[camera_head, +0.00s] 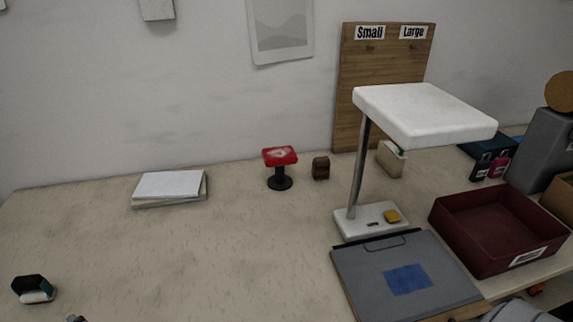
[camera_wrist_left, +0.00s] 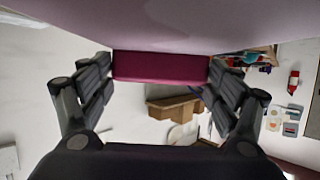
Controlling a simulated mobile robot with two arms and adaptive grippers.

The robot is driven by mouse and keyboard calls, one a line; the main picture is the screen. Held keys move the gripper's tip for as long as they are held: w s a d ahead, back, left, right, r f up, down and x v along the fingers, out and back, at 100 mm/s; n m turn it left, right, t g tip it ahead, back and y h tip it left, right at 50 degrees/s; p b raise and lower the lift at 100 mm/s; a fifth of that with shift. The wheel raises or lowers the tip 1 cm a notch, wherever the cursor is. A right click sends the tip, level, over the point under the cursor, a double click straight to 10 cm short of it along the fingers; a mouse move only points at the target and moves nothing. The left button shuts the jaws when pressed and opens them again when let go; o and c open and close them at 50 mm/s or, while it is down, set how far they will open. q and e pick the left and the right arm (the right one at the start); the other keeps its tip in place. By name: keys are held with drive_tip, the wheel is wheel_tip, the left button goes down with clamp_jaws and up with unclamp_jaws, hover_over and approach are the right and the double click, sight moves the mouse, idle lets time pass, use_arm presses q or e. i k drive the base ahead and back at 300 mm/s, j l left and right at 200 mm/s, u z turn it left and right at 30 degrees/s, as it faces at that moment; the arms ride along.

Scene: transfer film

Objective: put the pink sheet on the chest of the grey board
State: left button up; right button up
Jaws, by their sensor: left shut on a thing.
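The grey board (camera_head: 359,274) lies on the table at the lower right of the head view, in front of the white press stand. A blue square (camera_head: 407,278) lies flat near its middle. In the left wrist view my left gripper (camera_wrist_left: 160,80) is shut on a magenta piece (camera_wrist_left: 160,67), which looks like the pink sheet. A pale mauve surface spreads across the top of that view; I cannot tell if it belongs to the same piece. The pink sheet and my left gripper are not seen in the head view. My right gripper is not in view.
The white press (camera_head: 425,112) has its raised plate above a post and base behind the board. A dark red bin (camera_head: 464,235) stands right of the board. A red-topped stand (camera_head: 280,160) and white stack (camera_head: 170,186) stand farther back. The table's left middle is clear.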

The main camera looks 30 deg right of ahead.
sight(407, 278)
drive_tip(key=i+z, duration=0.45)
drive_tip(key=z, duration=2.5)
drive_tip(key=l, duration=0.1)
